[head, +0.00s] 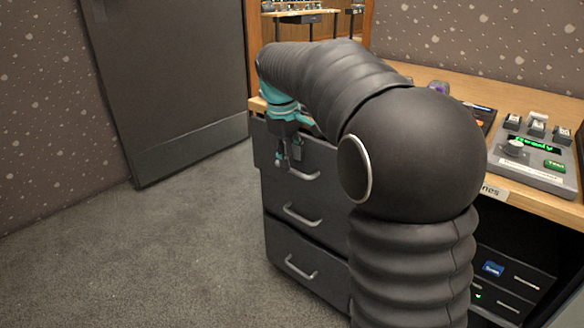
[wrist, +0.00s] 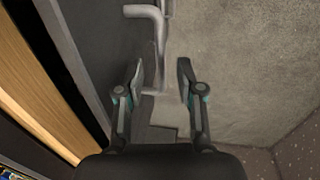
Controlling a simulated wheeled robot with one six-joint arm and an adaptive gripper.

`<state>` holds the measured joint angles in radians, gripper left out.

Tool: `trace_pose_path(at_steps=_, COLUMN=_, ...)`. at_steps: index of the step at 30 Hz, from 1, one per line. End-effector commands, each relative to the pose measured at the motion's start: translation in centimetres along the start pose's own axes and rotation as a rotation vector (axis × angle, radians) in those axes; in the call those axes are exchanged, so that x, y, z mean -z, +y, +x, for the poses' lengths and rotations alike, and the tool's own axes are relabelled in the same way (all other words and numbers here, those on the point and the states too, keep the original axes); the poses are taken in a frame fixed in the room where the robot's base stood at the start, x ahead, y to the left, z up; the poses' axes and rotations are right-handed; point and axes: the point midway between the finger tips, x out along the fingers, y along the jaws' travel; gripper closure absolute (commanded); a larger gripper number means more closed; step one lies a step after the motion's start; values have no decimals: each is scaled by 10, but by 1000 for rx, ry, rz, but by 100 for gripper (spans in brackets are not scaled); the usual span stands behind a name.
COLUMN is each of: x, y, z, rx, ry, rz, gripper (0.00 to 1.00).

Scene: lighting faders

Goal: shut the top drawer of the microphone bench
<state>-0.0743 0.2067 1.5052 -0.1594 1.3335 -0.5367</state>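The microphone bench has a wooden top and three dark drawers with pale bar handles. The top drawer (head: 264,145) stands out a little past the drawers below it, so it looks partly open. Its handle (head: 304,175) is just right of and below my fingertips. My gripper (head: 289,157) points down in front of the top drawer. In the wrist view my gripper (wrist: 161,72) is open, with its two fingers apart and a pale handle (wrist: 147,11) running down between and beyond them. I cannot tell whether a finger touches it. My arm hides the drawers' right side.
A middle drawer (head: 275,197) and a bottom drawer (head: 283,256) look closed. A console with a green display (head: 536,150) stands on the bench top. Grey carpet (head: 150,255) is clear to the left, before a dark door (head: 175,70).

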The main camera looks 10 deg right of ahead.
Motion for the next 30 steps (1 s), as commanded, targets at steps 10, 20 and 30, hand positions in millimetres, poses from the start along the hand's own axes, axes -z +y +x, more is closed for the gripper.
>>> trace_pose_path(at_steps=10, x=0, y=0, z=24, rx=0, ry=0, rz=1, gripper=63)
trace_pose_path(at_steps=20, x=0, y=0, z=24, rx=0, ry=0, rz=1, gripper=88)
trace_pose_path(at_steps=30, x=1, y=0, z=24, rx=0, ry=0, rz=-1, gripper=100)
